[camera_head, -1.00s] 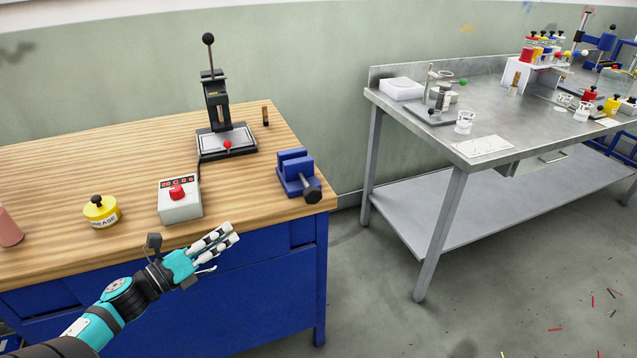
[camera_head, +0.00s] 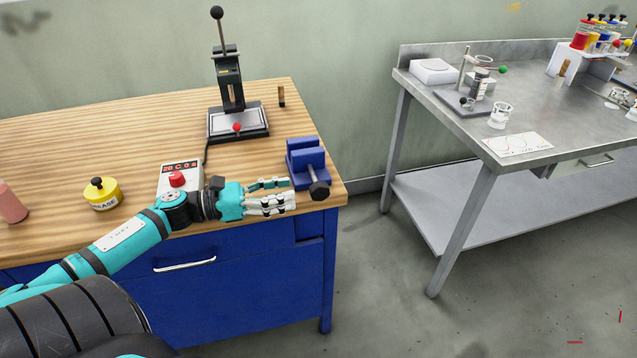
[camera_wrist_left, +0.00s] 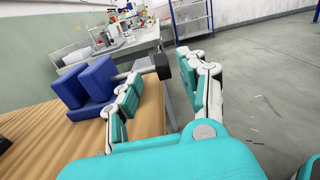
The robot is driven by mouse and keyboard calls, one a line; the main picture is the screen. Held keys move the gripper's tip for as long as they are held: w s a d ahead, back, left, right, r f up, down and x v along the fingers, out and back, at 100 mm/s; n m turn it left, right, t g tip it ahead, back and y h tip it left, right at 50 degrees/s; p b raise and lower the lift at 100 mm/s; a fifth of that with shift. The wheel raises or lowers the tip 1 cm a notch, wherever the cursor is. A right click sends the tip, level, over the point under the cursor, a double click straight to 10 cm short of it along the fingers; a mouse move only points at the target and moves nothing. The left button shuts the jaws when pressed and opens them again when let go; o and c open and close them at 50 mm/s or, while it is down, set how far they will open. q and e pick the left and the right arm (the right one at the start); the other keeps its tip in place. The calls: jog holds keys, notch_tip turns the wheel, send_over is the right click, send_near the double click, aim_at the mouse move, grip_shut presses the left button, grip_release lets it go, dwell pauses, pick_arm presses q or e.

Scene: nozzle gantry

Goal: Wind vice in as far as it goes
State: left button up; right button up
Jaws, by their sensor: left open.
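The blue vice (camera_head: 305,160) sits at the right front corner of the wooden workbench (camera_head: 120,137). In the left wrist view the vice (camera_wrist_left: 88,88) is at the left, and the knob (camera_wrist_left: 162,66) shows beyond and between the open fingers (camera_wrist_left: 165,95). A gap shows between the vice's two blue blocks. My right gripper is not in view.
A control box with a red knob (camera_head: 176,179) stands just behind my left forearm. A yellow grease tin (camera_head: 102,195) is left of it, and a lever press (camera_head: 232,100) stands behind. A steel table (camera_head: 480,212) is to the right, past a floor gap.

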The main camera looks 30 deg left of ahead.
aim_at(314, 186)
pick_arm(q)
jog(key=x, duration=0.7)
jog(key=shift+w+r+p, duration=0.1)
jog(key=shift+w+p, duration=0.05)
jog(key=shift+p, duration=0.2)
jog(key=shift+w+d, duration=0.2)
jog(key=shift+d, duration=0.15)
jog(key=c, duration=0.9)
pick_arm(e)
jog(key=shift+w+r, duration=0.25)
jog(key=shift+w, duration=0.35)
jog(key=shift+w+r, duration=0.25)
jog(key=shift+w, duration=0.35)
